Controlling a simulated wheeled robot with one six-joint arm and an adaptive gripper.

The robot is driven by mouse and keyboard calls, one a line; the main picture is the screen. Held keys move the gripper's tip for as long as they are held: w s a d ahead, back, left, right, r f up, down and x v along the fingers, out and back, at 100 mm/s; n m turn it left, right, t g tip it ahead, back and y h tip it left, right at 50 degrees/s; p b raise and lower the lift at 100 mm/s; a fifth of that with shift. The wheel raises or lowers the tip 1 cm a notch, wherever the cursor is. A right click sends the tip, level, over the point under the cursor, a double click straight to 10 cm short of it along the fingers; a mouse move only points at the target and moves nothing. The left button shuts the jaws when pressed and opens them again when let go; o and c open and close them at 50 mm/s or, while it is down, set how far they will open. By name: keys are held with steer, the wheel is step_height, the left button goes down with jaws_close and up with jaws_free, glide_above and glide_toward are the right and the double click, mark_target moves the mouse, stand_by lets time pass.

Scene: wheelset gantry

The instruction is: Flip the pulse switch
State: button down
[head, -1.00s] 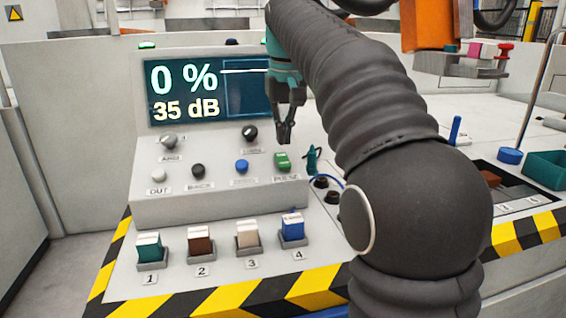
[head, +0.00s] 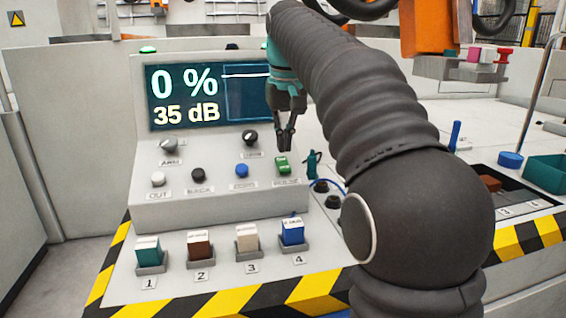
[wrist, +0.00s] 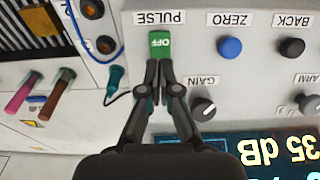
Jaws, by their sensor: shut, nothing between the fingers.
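The pulse switch (head: 283,165) is a green rocker at the right end of the sloped console panel. My gripper (head: 286,147) is shut and empty, just above the switch in the head view. In the wrist view its fingertips (wrist: 159,66) are together at the switch's lower edge in the picture. I cannot tell whether they touch it.
The gain knob (wrist: 203,109) and blue zero button (wrist: 230,47) are close beside the switch. The display (head: 208,95) reads 0 % and 35 dB. A teal plug (head: 312,163) with a cable stands right of the panel. Numbered blocks (head: 247,238) sit in front.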

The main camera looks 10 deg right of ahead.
mark_target(284, 165)
steer(key=shift+f+b, duration=1.2)
steer(key=shift+f, duration=0.65)
stand_by(1.6)
steer(key=shift+r+p, duration=2.25)
steer(key=shift+r, duration=1.25)
